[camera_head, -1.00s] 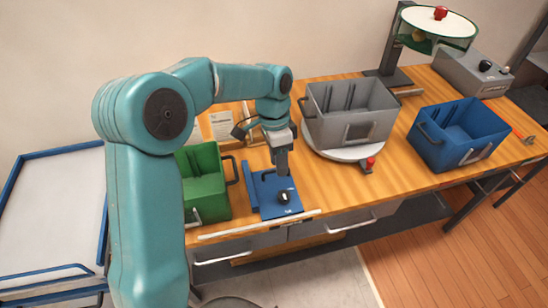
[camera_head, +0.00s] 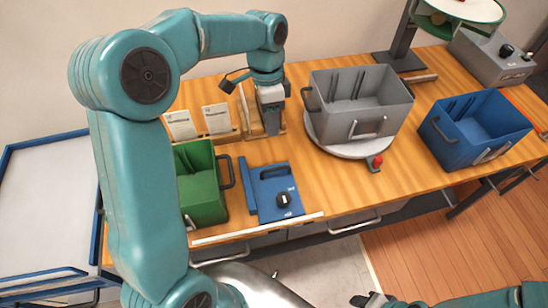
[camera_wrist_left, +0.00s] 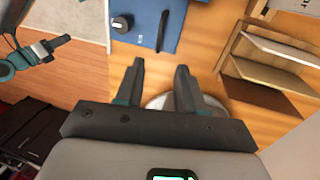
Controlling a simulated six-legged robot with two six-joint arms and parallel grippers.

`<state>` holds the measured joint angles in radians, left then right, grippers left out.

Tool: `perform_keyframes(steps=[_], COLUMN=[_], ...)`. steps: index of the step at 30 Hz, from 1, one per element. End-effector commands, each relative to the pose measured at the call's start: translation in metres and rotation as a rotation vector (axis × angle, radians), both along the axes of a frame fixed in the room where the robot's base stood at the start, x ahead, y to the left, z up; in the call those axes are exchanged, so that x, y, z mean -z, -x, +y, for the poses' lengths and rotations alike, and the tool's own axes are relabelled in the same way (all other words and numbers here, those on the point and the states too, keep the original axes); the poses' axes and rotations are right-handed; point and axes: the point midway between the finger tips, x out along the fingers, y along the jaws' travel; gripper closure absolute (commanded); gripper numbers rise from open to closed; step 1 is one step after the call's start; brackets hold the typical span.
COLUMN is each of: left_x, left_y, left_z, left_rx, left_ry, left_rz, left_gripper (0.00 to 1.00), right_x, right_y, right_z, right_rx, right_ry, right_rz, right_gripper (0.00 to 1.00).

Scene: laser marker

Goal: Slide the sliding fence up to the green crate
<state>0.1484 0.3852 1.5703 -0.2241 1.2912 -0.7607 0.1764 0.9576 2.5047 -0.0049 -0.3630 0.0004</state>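The green crate (camera_head: 204,198) stands at the left front of the bench. The sliding fence, a narrow blue bar (camera_head: 248,184), lies to its right, with a small gap between it and the crate's handle. Right of the fence is a blue plate (camera_head: 266,206) with a black knob.
A wooden holder with cards (camera_head: 216,118) stands behind the crate, close to my left gripper. A grey crate (camera_head: 385,117) sits on a round turntable (camera_head: 350,150) to the right. A blue crate (camera_head: 455,148) is farther right.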

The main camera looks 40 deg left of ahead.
Motion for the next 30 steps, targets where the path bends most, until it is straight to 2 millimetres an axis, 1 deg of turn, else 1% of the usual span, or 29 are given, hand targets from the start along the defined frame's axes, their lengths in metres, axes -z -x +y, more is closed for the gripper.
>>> perform_keyframes(steps=[1,9,12,16,18,21,24,30], left_x=[0.010,0.073,0.095,0.119,0.128,0.136,0.141,0.141], left_y=[0.004,0.012,0.014,0.016,0.016,0.016,0.016,0.015], left_z=[-0.002,-0.013,-0.016,-0.019,-0.020,-0.021,-0.021,-0.021], left_rx=[0.001,0.001,-0.001,0.000,-0.002,-0.001,-0.001,-0.001], left_ry=[0.001,0.001,0.001,0.001,0.001,0.000,0.001,0.000], left_rz=[0.006,0.008,0.007,0.005,0.004,0.003,0.001,0.000], left_gripper=[0.62,0.62,0.62,0.62,0.62,0.62,0.62,0.62], right_x=[-0.001,-0.009,-0.012,-0.015,-0.017,-0.017,-0.018,-0.017], right_y=[0.000,0.000,0.000,0.000,0.000,0.000,0.000,0.000], right_z=[0.000,0.000,0.000,0.000,0.000,0.000,0.000,0.000], right_rx=[0.000,0.000,0.000,0.000,0.000,0.000,0.000,0.000], right_ry=[0.000,0.000,0.000,0.000,0.000,0.000,0.000,0.000], right_rz=[0.000,0.000,0.000,0.000,0.000,0.000,0.000,0.000], right_gripper=[0.57,0.57,0.57,0.57,0.57,0.57,0.57,0.57])
